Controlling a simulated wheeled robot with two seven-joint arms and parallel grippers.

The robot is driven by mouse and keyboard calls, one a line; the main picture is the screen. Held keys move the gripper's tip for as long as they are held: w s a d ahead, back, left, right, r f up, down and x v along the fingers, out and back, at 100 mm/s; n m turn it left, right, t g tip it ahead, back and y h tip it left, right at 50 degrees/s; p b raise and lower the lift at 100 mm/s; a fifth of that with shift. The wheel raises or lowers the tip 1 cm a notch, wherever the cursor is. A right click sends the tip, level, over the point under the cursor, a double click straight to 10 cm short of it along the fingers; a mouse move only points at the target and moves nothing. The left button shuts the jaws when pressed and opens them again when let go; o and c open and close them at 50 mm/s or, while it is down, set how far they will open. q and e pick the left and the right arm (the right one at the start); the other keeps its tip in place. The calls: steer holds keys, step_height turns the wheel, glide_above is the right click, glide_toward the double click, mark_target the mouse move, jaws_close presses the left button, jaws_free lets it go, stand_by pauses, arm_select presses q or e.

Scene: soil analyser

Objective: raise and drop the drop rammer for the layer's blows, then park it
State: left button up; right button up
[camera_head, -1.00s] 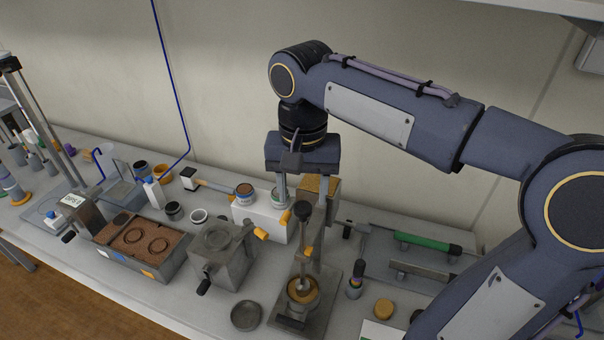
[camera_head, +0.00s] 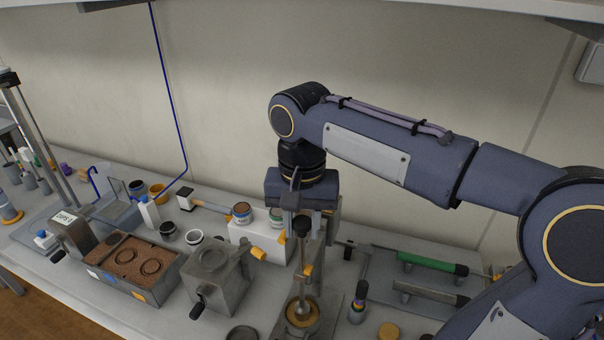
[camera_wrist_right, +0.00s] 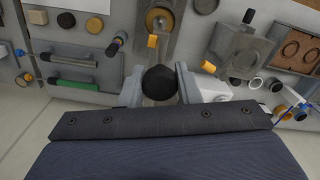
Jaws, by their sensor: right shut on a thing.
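The drop rammer (camera_head: 303,262) stands upright, its slim rod reaching down to a round mould with a tan surface (camera_head: 301,314). Its black knob (camera_wrist_right: 160,83) sits between the fingers of my right gripper (camera_wrist_right: 159,85) in the right wrist view. In the head view, my right gripper (camera_head: 301,218) is at the top of the rammer, shut on it, fingers pointing down. The rammer's foot appears low in the mould. The gripper and wrist partly hide the rammer's upper end. My left gripper is not in view.
A grey crank-handled device (camera_head: 217,275) stands left of the rammer, beside a soil tray (camera_head: 135,262). A white block with jars (camera_head: 258,242) is close behind. Green-handled (camera_head: 430,262) and grey-handled tools lie to the right. A dark cylinder (camera_head: 357,303) stands nearby.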

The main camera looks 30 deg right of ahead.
steer(key=shift+r+p, duration=3.85)
steer(key=shift+r, duration=0.15)
steer(key=shift+f, duration=0.1)
steer(key=o, duration=1)
